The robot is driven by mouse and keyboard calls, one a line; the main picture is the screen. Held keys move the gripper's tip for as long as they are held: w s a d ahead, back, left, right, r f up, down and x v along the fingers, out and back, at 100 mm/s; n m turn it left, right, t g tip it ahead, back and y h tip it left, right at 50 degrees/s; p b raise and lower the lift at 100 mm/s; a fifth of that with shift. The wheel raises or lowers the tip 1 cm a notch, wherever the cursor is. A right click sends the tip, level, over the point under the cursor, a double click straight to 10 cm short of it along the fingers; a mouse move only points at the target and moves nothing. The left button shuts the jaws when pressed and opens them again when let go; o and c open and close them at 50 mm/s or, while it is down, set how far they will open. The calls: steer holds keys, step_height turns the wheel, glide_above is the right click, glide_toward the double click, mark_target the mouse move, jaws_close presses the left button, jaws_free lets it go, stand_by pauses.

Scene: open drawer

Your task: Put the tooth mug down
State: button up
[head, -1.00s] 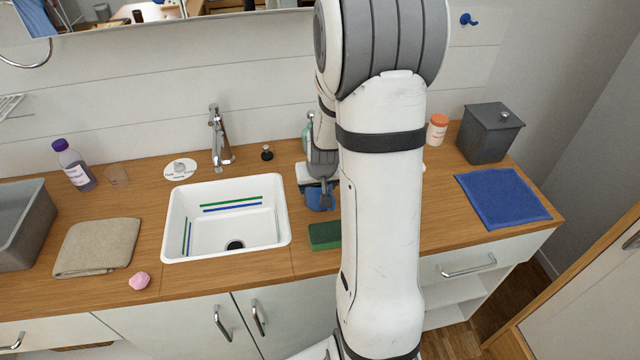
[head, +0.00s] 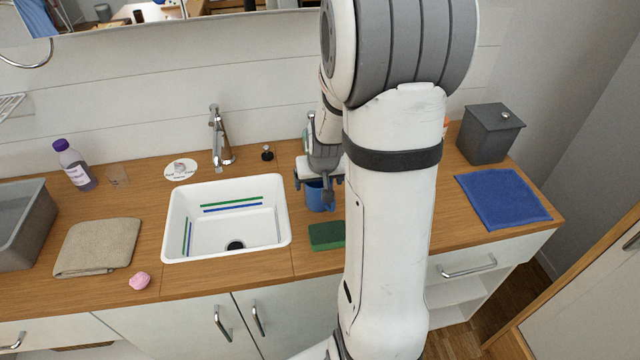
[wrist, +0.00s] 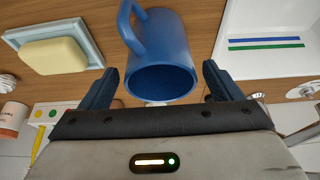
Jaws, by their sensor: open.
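The tooth mug is a blue mug (head: 318,198) on the wooden counter, just right of the sink and behind the green sponge; my gripper partly hides its top. In the wrist view the blue mug (wrist: 168,45) shows its open rim towards me and its handle at the upper left. My gripper (wrist: 160,86) is open, with one dark blue finger on each side of the rim and a visible gap at both sides. In the head view my gripper (head: 319,183) is right above the mug.
The white sink (head: 180,215) is left of the mug and the green sponge (head: 326,235) in front. A soap dish (wrist: 93,35) with pale soap shows in the wrist view. A blue cloth (head: 502,198) and grey canister (head: 489,135) stand far right.

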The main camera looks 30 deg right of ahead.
steer(key=v, duration=0.9)
steer(key=s+a+r+n+g+y, duration=0.1)
steer(key=s+a+r+n, duration=0.2)
steer(key=s+a, duration=0.9)
steer(key=s+r, duration=0.2)
steer(key=s, duration=0.1)
steer(key=shift+s+a+r, duration=0.15)
steer(key=shift+a+r, duration=0.15)
